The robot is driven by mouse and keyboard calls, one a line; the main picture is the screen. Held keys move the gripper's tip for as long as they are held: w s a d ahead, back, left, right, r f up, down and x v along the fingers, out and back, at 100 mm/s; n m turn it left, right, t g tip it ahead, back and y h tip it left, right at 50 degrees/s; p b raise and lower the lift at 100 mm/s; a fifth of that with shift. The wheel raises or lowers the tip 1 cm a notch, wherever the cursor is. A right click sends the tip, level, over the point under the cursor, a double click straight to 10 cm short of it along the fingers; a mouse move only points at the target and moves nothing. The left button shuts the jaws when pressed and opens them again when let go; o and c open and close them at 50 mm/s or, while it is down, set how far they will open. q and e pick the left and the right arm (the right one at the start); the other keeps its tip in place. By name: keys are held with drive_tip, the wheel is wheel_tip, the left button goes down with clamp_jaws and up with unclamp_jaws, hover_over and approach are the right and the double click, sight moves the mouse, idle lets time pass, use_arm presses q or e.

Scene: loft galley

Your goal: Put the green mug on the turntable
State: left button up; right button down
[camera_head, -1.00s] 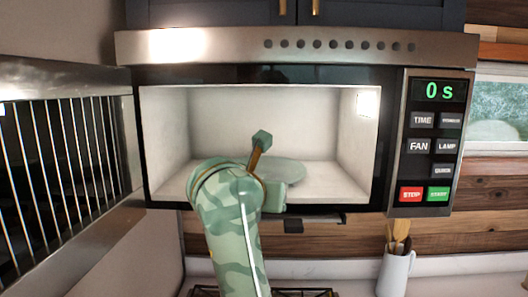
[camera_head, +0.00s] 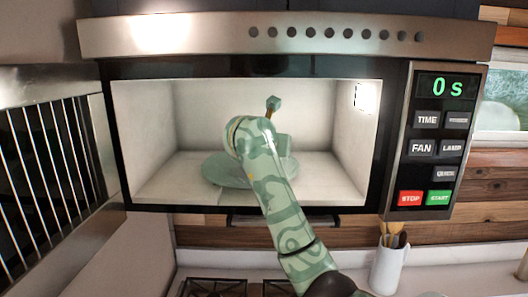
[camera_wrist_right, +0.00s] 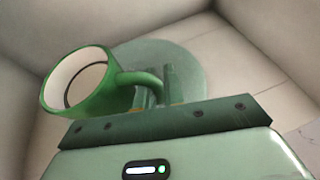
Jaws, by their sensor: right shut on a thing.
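The green mug (camera_wrist_right: 88,85) shows in the right wrist view, tilted there, with its pale inside visible and its handle toward my right gripper (camera_wrist_right: 158,96). The gripper is shut on the handle. In the head view my right arm reaches into the open microwave (camera_head: 345,150) and hides the mug. The turntable (camera_head: 222,172) is a round, pale green disc on the microwave floor, partly behind my arm. It also shows beyond the mug and fingers in the right wrist view (camera_wrist_right: 190,62). I cannot tell whether the mug touches it. My left gripper is not in view.
The microwave's side walls and ceiling enclose my right arm closely. Its control panel (camera_head: 440,145) is on the right and reads 0 s. A barred, open door (camera_head: 50,160) stands at the left. A white utensil holder (camera_head: 389,268) stands on the counter below.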

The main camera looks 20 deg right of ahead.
drive_tip(key=shift+w+d+r+p, duration=0.2)
drive_tip(key=shift+w+d+p, duration=0.15)
drive_tip(key=shift+w+d, duration=0.7)
drive_tip(key=shift+w+d+f, duration=0.1)
drive_tip(key=shift+w+d, duration=0.05)
drive_tip(key=shift+w, duration=0.25)
drive_tip(key=shift+w+f, duration=0.1)
drive_tip(key=shift+f, duration=0.05)
wheel_tip(320, 180, down, 3)
drive_tip(key=shift+r+p, duration=0.1)
drive_tip(key=shift+p, duration=0.65)
drive_tip(key=shift+f, duration=0.2)
drive_tip(key=shift+f, duration=0.1)
